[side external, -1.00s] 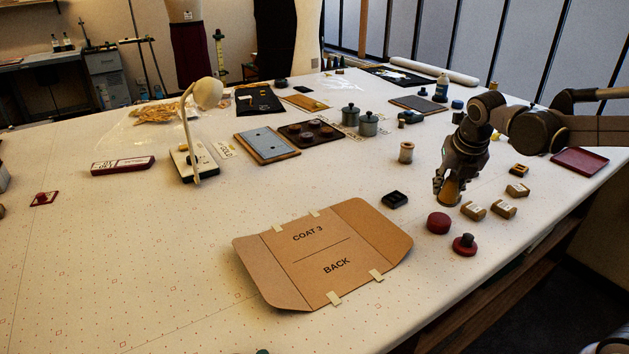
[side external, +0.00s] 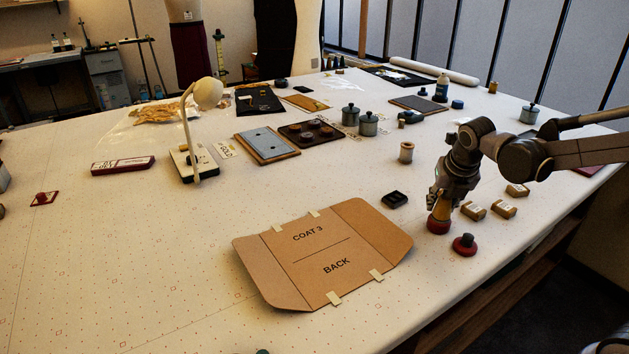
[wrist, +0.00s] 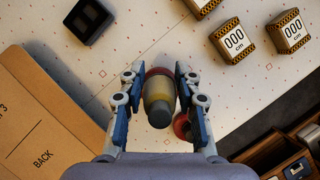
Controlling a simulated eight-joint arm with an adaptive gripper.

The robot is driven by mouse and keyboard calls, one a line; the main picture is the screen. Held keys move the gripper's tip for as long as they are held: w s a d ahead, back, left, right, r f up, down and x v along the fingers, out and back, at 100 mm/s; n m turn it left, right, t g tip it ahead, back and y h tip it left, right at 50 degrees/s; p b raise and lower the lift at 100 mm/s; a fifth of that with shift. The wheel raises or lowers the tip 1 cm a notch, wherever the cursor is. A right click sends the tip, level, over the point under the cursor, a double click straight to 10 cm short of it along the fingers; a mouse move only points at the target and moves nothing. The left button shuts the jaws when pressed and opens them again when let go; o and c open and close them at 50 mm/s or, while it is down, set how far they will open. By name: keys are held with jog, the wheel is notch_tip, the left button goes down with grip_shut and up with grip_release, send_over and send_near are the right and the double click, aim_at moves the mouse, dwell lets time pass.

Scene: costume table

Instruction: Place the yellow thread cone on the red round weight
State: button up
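The yellow thread cone (side external: 438,208) is upright between the fingers of my gripper (side external: 440,193). Its base meets the top of the red round weight (side external: 437,227) in the side view; whether its full weight rests there I cannot tell. In the wrist view the cone (wrist: 158,95) points its dark tip at the camera, with the red rim of the weight (wrist: 158,71) showing behind its far end. My gripper (wrist: 159,76) has one finger on each side of the cone, closed in around it. The finger contact is partly hidden.
A red weight with a dark knob (side external: 465,244) stands close in front. Tan weight blocks (side external: 503,208) lie to the right. A small black tray (side external: 395,200) and the brown COAT 3 folder (side external: 325,252) lie to the left. A thread spool (side external: 406,152) stands behind.

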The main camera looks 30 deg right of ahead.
jog(key=shift+o, duration=0.9)
jog(key=shift+r, duration=0.15)
jog(key=v, duration=1.2)
jog(key=s+a+f+m+t+y, duration=0.1)
jog(key=s+a+f+m, duration=0.1)
jog(key=m, duration=0.7)
jog(key=s+a+f+m+t+y, duration=0.1)
jog(key=s+a+f+m, duration=0.2)
jog(key=m, duration=0.6)
jog(key=s+a+f+m+t+y, duration=0.1)
jog(key=s+a+f+m, duration=0.1)
jog(key=m, duration=0.7)
jog(key=shift+s+a+f+m+t, duration=0.15)
jog(key=shift+a+f+m+t, duration=0.2)
jog(key=shift+a+f, duration=0.4)
